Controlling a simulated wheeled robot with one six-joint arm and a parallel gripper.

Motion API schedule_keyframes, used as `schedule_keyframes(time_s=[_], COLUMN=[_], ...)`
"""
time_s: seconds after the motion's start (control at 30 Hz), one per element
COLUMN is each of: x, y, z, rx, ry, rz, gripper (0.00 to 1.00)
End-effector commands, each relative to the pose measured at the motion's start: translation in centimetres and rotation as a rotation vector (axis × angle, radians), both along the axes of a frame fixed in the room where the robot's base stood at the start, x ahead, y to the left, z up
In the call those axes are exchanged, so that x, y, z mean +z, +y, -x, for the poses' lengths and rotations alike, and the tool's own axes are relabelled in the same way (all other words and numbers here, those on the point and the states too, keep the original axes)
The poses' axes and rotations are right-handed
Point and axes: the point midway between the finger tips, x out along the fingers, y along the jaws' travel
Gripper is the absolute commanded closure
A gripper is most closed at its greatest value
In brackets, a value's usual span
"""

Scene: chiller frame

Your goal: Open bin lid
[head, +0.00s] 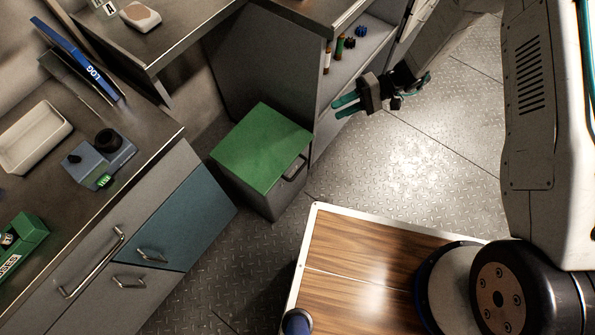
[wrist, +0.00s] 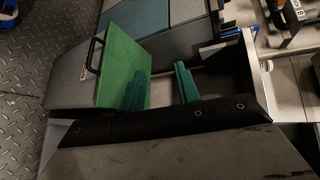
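The bin (head: 271,203) is a grey box on the floor with a flat green lid (head: 258,145). The lid lies closed on top, and a dark bar handle (head: 295,168) is on the side facing right. My gripper (head: 338,107) is to the right of the bin and apart from it, with teal fingers pointing left. In the wrist view, my gripper (wrist: 160,76) is open, with nothing between the fingers. There the green lid (wrist: 118,58) is beyond the left finger, which overlaps it in the picture, and the handle (wrist: 93,57) shows at its left.
A grey shelf unit (head: 366,58) with small bottles stands behind the bin. Drawers (head: 175,222) are to its left under a counter with a tray (head: 33,137). My wooden-topped base is in front. Patterned metal floor (head: 430,150) is clear at the right.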

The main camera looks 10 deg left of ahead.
Motion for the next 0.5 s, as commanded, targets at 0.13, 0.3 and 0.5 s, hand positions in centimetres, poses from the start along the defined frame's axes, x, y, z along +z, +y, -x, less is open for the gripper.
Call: schedule_keyframes(time_s=[0.13, 0.3, 0.5], x=[-8.5, -16.5, -22.0], y=[1.6, 2.6, 2.8], z=[2.1, 5.3, 8.2], rx=[-0.057, -0.127, -0.183], ry=[0.039, 0.053, 0.052], rz=[-0.071, -0.126, -0.154], gripper=[0.68, 0.68, 0.68])
